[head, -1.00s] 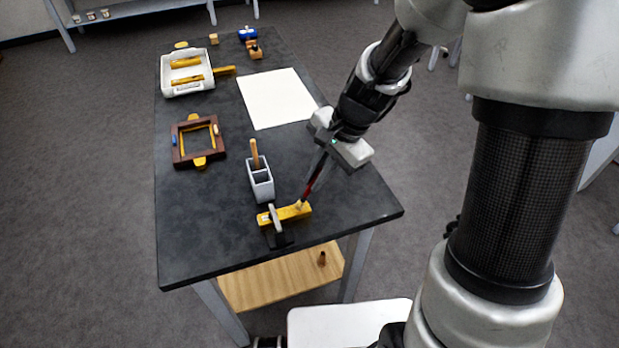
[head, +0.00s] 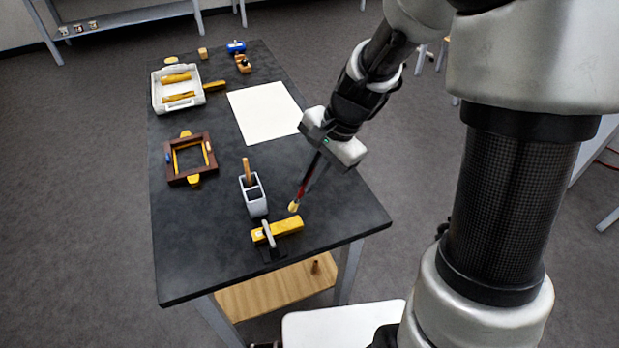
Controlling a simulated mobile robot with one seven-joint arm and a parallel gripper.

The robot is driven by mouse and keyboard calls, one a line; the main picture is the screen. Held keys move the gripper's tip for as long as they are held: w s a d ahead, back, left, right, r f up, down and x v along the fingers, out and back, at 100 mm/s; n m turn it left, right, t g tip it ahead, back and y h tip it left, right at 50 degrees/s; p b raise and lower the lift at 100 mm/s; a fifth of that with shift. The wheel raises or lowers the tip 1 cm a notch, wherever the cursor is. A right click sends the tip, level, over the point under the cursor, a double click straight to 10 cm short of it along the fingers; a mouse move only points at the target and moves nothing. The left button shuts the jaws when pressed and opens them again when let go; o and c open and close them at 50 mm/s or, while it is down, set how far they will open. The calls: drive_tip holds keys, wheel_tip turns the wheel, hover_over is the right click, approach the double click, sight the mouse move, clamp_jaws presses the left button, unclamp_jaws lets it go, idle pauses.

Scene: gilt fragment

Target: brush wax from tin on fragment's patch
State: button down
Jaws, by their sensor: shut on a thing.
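My gripper (head: 312,172) is shut on a slim brush with a red handle (head: 301,189) and points down over the front part of the dark table. The brush's pale yellow tip (head: 293,207) shows just behind the right part of a gilt fragment (head: 287,226), apart from it in the picture. The fragment is a yellow bar lying at the front of the table, with a grey and black clamp (head: 268,236) across its left part. I cannot make out the patch on it. I cannot pick out the wax tin with certainty.
A grey two-cell holder (head: 254,200) with a wooden handle stands behind the fragment. A brown frame (head: 168,170) lies left, a white tray (head: 158,103) with yellow pieces behind it. A white sheet (head: 264,112) lies mid-table. The table's front left is clear.

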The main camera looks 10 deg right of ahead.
drive_tip(key=shift+r, duration=0.5)
wheel_tip(320, 180, up, 3)
drive_tip(key=p, duration=0.2)
drive_tip(key=shift+p, duration=0.4)
drive_tip(key=shift+f, duration=0.2)
drive_tip(key=d+b+x, duration=0.1)
drive_tip(key=b+x, duration=0.5)
drive_tip(key=x, duration=0.1)
drive_tip(key=shift+s+f, duration=0.25)
drive_tip(key=shift+s, duration=0.25)
drive_tip(key=shift+f+b, duration=0.7)
drive_tip(key=shift+f, duration=0.15)
idle(0.6)
drive_tip(key=shift+a, duration=0.1)
